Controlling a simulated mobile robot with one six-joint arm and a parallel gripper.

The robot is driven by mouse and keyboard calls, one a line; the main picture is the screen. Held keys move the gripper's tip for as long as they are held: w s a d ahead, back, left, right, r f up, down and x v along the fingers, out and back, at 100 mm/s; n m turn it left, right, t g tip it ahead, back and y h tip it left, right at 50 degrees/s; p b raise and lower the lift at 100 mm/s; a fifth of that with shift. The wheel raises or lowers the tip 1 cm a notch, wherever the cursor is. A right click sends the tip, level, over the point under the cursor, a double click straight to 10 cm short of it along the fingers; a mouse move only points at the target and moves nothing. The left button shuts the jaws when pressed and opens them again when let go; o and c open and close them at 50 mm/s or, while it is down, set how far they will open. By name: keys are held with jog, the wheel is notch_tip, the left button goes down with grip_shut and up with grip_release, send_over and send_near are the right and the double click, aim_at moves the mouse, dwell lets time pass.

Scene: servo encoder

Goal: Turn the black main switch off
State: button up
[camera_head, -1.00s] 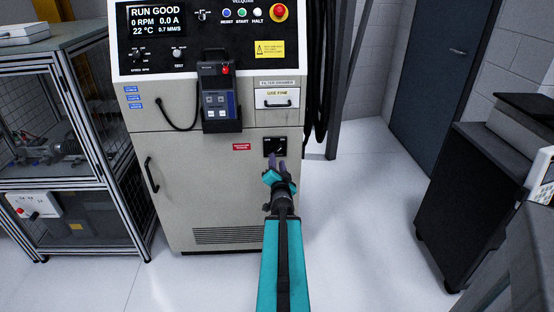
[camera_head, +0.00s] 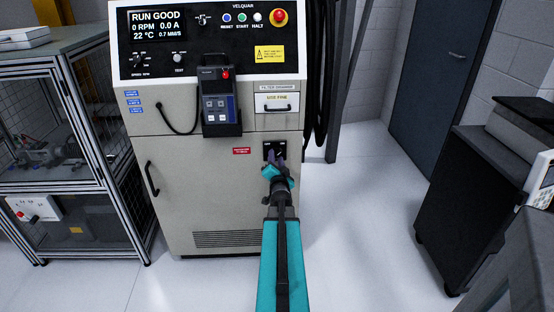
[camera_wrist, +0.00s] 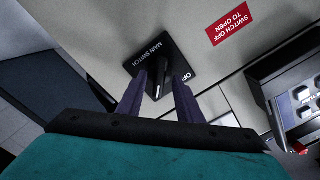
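The black main switch (camera_head: 274,147) is on the cabinet's front, below the filter drawer. In the wrist view its black plate (camera_wrist: 163,52) reads "MAIN SWITCH", with "OFF" near one edge. A dark handle (camera_wrist: 159,85) stands out from the plate. My gripper (camera_head: 273,161) is in front of the switch and hides its lower part in the head view. In the wrist view the two purple fingers are apart, one on each side of the handle, with gaps visible between them and it. The fingertips are close to the plate; contact cannot be told.
A red "switch off to open" label (camera_wrist: 229,23) is beside the switch. A handheld pendant (camera_head: 218,100) hangs above left. The display (camera_head: 156,25) reads "RUN GOOD", 0 RPM. Black cables (camera_head: 320,80) hang to the right. A dark cart (camera_head: 470,190) stands at right; the floor between is clear.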

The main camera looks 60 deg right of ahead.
grip_shut()
jog(key=shift+d, duration=0.2)
jog(key=shift+a+f, duration=0.1)
jog(key=shift+a, duration=0.1)
jog(key=shift+n+b, duration=0.45)
jog(key=shift+n, duration=0.15)
jog(key=n+b, duration=0.3)
jog(key=n, duration=0.2)
jog(key=n+b, duration=0.3)
jog(key=n, duration=0.3)
jog(key=n+b, duration=0.3)
jog(key=n, duration=0.2)
jog(key=shift+w+a+n, duration=0.25)
jog(key=shift+w+n, duration=0.05)
jog(key=shift+n, duration=0.1)
